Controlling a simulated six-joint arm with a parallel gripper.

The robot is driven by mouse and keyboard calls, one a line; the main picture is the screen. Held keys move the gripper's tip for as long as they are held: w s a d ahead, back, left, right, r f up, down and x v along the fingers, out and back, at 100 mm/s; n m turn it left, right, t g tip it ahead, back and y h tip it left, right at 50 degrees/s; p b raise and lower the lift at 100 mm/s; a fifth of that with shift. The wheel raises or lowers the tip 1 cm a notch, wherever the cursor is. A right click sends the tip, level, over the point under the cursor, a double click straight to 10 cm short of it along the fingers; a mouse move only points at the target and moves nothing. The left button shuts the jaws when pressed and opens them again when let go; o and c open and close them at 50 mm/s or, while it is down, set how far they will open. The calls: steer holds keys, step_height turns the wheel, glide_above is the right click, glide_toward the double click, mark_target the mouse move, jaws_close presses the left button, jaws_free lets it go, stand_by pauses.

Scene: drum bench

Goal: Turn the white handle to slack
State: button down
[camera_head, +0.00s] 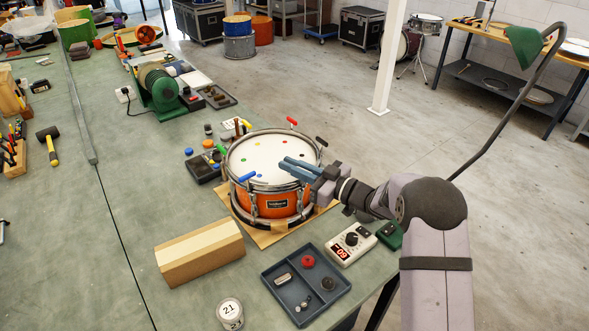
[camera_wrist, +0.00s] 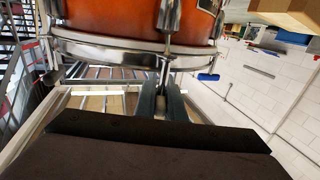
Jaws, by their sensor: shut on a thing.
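The orange drum (camera_head: 272,203) with a white head (camera_head: 262,155) stands on a wooden board. Small coloured handles ring its rim: red (camera_head: 291,121), black (camera_head: 321,141), green (camera_head: 223,149) and blue (camera_head: 246,177). My gripper (camera_head: 288,164) reaches in from the right at the drum's near-right rim. In the wrist view, its fingers (camera_wrist: 161,100) are close together below the metal hoop (camera_wrist: 110,48), shut on a thin pale part in line with a tension rod. I take this to be the white handle; the fingers hide most of it. The blue handle (camera_wrist: 208,77) shows apart, to the right.
A wooden block (camera_head: 200,252) lies front left of the drum. A grey tray (camera_head: 306,284) with small parts and a white meter (camera_head: 351,244) with a red display stand in front. A dark tray (camera_head: 203,168) stands behind left. The bench's left side has free room.

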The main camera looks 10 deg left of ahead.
steer(key=n+g+y+b, duration=0.1)
steer(key=n+g, duration=0.1)
steer(key=s+n+g+b, duration=0.1)
steer(key=g, duration=0.2)
steer(key=shift+s+a+f+n+g+y, duration=0.1)
steer(key=shift+a+n+g+y, duration=0.1)
steer(key=shift+n+g+y, duration=0.15)
steer(key=shift+s+n+g+b, duration=0.2)
steer(key=shift+n+g+b, duration=0.35)
steer(key=shift+g, duration=0.4)
steer(key=shift+s+n+g+b, duration=0.2)
steer(key=shift+n+g+b, duration=0.1)
steer(key=shift+n+g, duration=0.5)
steer(key=shift+s+r+g, duration=0.1)
steer(key=shift+r+g, duration=0.15)
steer(key=shift+g, duration=0.15)
steer(key=c, duration=1.8)
jaws_free()
steer(key=shift+a, duration=0.1)
steer(key=shift+c, duration=0.2)
steer(key=shift+f, duration=0.1)
steer(key=shift+d+b, duration=0.35)
steer(key=shift+d, duration=0.2)
steer(key=d+b, duration=0.2)
steer(key=d, duration=0.4)
steer(key=shift+w+d, duration=0.15)
steer(key=shift+w, duration=0.25)
